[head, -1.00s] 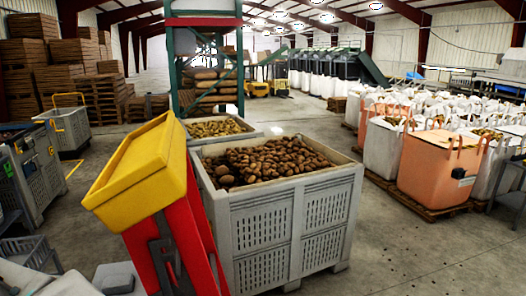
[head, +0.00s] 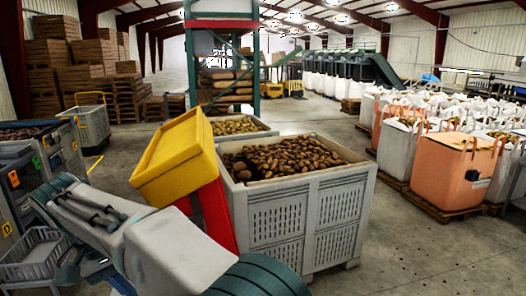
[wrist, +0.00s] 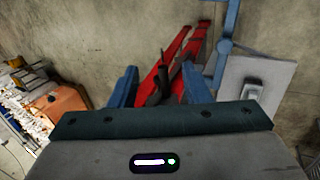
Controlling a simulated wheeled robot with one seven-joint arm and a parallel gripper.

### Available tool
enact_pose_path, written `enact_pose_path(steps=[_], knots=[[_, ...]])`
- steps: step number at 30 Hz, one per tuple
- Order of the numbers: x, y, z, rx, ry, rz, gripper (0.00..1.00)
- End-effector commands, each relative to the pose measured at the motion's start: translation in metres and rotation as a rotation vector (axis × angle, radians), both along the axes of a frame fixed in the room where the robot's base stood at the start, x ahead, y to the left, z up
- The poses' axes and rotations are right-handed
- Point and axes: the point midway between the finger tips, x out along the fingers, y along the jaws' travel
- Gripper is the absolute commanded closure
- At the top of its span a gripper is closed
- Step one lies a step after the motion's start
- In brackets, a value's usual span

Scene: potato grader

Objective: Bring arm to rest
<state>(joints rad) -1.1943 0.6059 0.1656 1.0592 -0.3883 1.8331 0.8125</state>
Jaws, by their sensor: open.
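In the wrist view, my gripper (wrist: 160,88) is open, with its two blue fingers well apart. A dark, narrow part and red bars (wrist: 182,55) show between and beyond the fingers, above the concrete floor. I cannot tell how far away they are, and nothing is clearly held. In the head view, my grey and teal arm (head: 175,250) is folded across the lower left and bottom middle. I cannot make out the fingers there. The arm covers the lower part of a red stand (head: 216,215) with a tilted yellow box (head: 176,165) on top.
A grey crate (head: 305,215) of potatoes stands right of the yellow box. Grey bins (head: 25,165) and a small grey basket (head: 32,258) are at left. An orange bulk bag (head: 452,172) stands on a pallet at right. The floor (head: 420,245) at lower right is clear.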

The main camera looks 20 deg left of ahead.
Motion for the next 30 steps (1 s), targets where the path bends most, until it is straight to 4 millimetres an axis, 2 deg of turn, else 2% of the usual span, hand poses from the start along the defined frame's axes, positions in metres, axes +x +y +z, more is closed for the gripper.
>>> enact_pose_path(steps=[1,5,9,15,19,22,27,30], knots=[[0.014,-0.014,0.006,0.013,0.005,-0.013,0.57],[0.049,-0.055,0.016,0.054,0.026,-0.036,0.57],[0.088,-0.122,0.027,0.119,0.046,-0.074,0.57],[0.116,-0.224,0.031,0.221,0.049,-0.135,0.57],[0.118,-0.290,0.027,0.289,0.032,-0.181,0.57],[0.111,-0.338,0.020,0.339,0.008,-0.219,0.57],[0.086,-0.409,0.000,0.420,-0.054,-0.288,0.57],[0.066,-0.443,-0.014,0.460,-0.102,-0.328,0.57]])
